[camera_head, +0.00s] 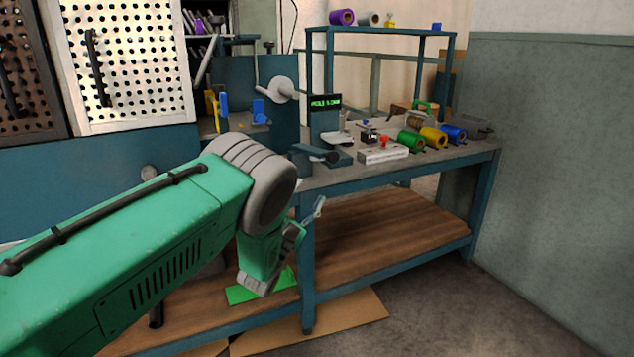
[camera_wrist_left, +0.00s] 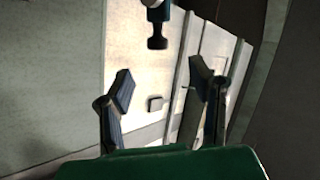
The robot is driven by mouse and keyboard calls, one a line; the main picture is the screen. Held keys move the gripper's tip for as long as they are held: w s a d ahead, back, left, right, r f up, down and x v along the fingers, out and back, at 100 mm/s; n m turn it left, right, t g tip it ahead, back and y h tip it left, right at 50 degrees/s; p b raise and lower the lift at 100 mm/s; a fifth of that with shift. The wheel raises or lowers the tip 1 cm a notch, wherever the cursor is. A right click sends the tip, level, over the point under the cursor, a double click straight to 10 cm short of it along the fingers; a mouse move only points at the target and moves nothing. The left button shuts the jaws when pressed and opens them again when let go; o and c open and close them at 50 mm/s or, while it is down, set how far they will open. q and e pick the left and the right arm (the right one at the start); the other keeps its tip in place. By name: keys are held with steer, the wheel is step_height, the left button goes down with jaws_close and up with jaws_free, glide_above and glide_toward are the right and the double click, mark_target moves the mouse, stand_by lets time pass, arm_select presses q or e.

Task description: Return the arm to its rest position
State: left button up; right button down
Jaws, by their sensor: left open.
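My left arm (camera_head: 150,245), green with grey joint rings, comes in from the left and reaches across in front of the workbench. Its left gripper (camera_head: 308,222) shows small and partly hidden behind the green wrist, near the front corner leg of the bench. In the left wrist view the two dark fingers of this gripper (camera_wrist_left: 160,85) stand wide apart with nothing between them. Beyond them are a pale panel and a dark knob-like part, which I cannot identify. My right gripper does not show.
The blue-framed workbench (camera_head: 400,172) has a wooden lower shelf (camera_head: 390,235). On its top are green, yellow and blue rolls (camera_head: 433,138), a white box (camera_head: 383,153) and a device with a green display (camera_head: 325,102). A perforated cabinet (camera_head: 130,65) stands behind. Floor at right is clear.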

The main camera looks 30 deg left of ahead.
arm_select(q)
steer(key=shift+s+f, duration=0.15)
steer(key=shift+d, duration=0.1)
stand_by(0.3)
steer(key=s+f+n+g+y+p, duration=0.7)
steer(key=s+f+g, duration=0.55)
steer(key=f, duration=0.45)
steer(key=s+d+n+g+p, duration=0.1)
steer(key=s+g, duration=0.3)
steer(key=s, duration=0.7)
steer(key=s+d+f+n+g+h+p, duration=0.1)
steer(key=s+g, duration=0.3)
steer(key=s, duration=0.7)
steer(key=s+d+f+n+g+h+p, duration=0.1)
steer(key=s+d+n+g, duration=0.2)
steer(key=s, duration=0.8)
steer(key=shift+d+f+g, duration=0.15)
steer(key=shift+d+g, duration=0.2)
steer(key=shift+g, duration=0.1)
